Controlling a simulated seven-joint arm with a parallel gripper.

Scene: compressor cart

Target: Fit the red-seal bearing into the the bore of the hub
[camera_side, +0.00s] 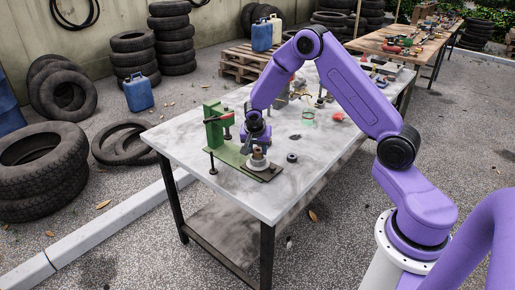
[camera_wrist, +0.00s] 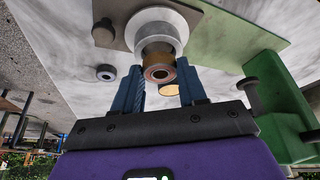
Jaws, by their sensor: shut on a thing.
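The red-seal bearing (camera_wrist: 158,75) is between my fingertips in the wrist view, its red ring and dark centre facing the camera. My gripper (camera_wrist: 159,69) is shut on it. The bearing cannot be made out clearly there.
A green press-like frame (camera_side: 214,126) stands left of the hub; it also shows at right in the wrist view (camera_wrist: 276,95). A dark ring (camera_side: 291,157) lies on the table right of the hub. A gold disc (camera_wrist: 172,91) shows between my fingers. The table front is clear.

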